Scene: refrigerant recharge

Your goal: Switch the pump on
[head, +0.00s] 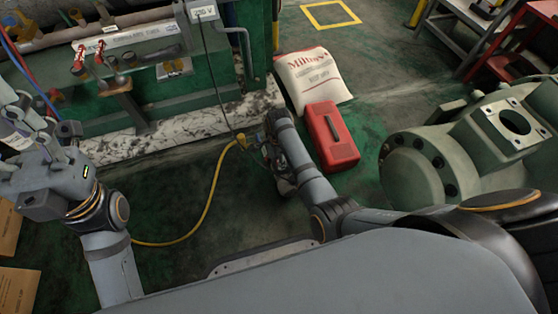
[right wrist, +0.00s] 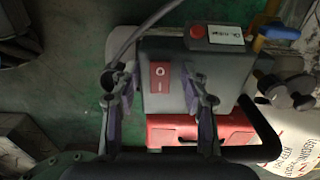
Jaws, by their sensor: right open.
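In the right wrist view, the pump's grey box (right wrist: 215,65) carries a red rocker switch (right wrist: 160,78) marked O and I. My open right gripper (right wrist: 160,92) has one finger on either side of the switch in the picture, with nothing between them. I cannot tell whether a finger touches the box or which side of the switch is pressed. In the head view, the pump (head: 278,172) is mostly hidden behind my right forearm and wrist. My left gripper (head: 20,118) is at the far left edge, away from the pump; its fingers are unclear.
A red toolbox (head: 331,137) and a white sack (head: 313,77) lie on the floor beyond the pump. A yellow hose (head: 207,200) loops from the pump over the green floor. A large green machine (head: 440,155) stands at right, a green skid (head: 190,95) at back left.

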